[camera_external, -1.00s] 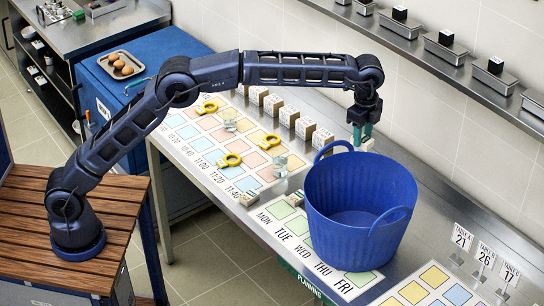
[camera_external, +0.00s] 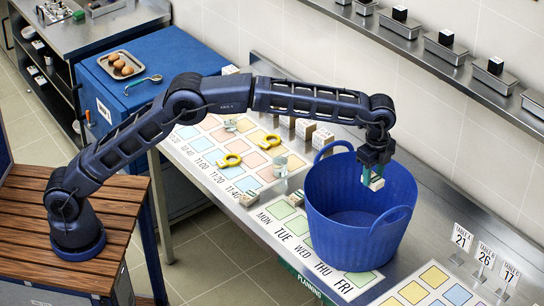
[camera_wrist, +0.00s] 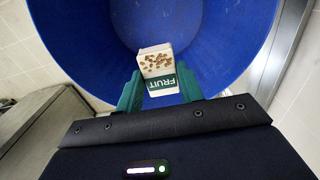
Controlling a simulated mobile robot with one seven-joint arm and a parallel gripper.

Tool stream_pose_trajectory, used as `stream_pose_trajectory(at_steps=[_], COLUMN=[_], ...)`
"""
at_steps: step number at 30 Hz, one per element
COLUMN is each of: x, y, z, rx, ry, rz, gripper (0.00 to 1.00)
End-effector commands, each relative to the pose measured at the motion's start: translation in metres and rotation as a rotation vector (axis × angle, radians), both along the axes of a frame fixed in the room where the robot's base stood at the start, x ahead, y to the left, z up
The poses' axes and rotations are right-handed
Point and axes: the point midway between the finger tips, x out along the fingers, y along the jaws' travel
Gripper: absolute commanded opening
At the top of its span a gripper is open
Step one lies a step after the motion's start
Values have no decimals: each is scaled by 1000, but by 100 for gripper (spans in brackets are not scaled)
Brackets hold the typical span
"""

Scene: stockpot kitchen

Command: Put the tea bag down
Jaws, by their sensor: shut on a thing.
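My gripper (camera_external: 371,174) has green fingers and is shut on the tea bag (camera_external: 377,184), a small white packet. In the wrist view the tea bag (camera_wrist: 155,62) shows brown specks and a green band reading FRUIT, between my two fingers (camera_wrist: 160,88). The gripper holds it over the opening of a big blue tub (camera_external: 335,262). The tub's blue inner wall (camera_wrist: 80,45) surrounds the tea bag in the wrist view. I cannot tell how far the tea bag is above the tub's floor.
The tub stands on a steel counter over a weekday mat (camera_external: 272,226). Similar small packets (camera_external: 248,198) lie left of the tub. White boxes (camera_external: 322,138) stand behind. A wall shelf (camera_external: 470,75) runs above.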

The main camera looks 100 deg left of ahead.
Motion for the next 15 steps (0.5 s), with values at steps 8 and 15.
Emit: stream_pose_trajectory(at_steps=[8,15], x=[0,-1], y=[0,0], z=[-44,-80], rx=[0,0], ry=[1,3], rz=[0,0], gripper=[16,16])
